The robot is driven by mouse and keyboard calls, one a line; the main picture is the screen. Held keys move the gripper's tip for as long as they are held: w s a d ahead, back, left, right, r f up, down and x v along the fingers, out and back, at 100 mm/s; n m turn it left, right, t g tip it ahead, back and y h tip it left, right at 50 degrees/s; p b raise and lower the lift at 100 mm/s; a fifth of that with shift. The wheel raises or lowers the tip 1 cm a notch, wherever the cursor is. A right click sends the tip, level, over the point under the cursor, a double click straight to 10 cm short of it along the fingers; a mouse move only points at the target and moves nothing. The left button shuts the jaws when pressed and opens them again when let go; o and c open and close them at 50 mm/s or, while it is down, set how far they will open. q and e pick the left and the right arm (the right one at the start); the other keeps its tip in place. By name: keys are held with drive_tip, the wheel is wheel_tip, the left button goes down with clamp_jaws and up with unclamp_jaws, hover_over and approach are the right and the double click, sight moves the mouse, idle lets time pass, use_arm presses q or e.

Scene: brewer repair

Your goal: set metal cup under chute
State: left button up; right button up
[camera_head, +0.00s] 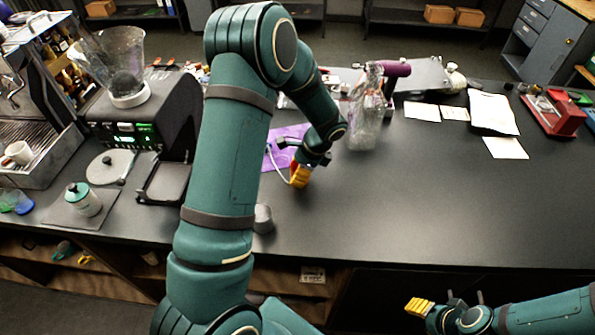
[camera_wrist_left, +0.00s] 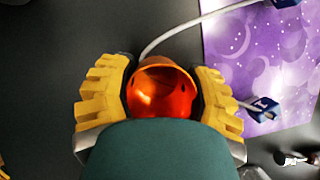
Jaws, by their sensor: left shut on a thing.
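My left gripper (camera_head: 299,176) is shut on an orange-red, round, open-topped thing that looks like a cup (camera_wrist_left: 162,88). In the left wrist view its yellow finger pads (camera_wrist_left: 160,98) sit on either side of it. A small grey metal-looking cup (camera_head: 263,218) stands on the counter, close beside my left arm, which hides part of it. A dark machine with a green display (camera_head: 140,128) and a clear hopper (camera_head: 108,58) stands at the left; I cannot make out its chute. My right gripper (camera_head: 440,305) is low at the right, in front of the counter.
A black tray (camera_head: 166,184) lies in front of the dark machine. A purple sheet (camera_head: 290,133) and a white cable (camera_wrist_left: 180,33) lie near my left gripper. A clear bottle-like vessel (camera_head: 362,125) stands to its right. The counter's right side (camera_head: 410,190) is largely clear.

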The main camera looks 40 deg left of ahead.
use_arm(q)
drive_tip(key=shift+f, duration=0.2)
drive_tip(key=o, duration=1.2)
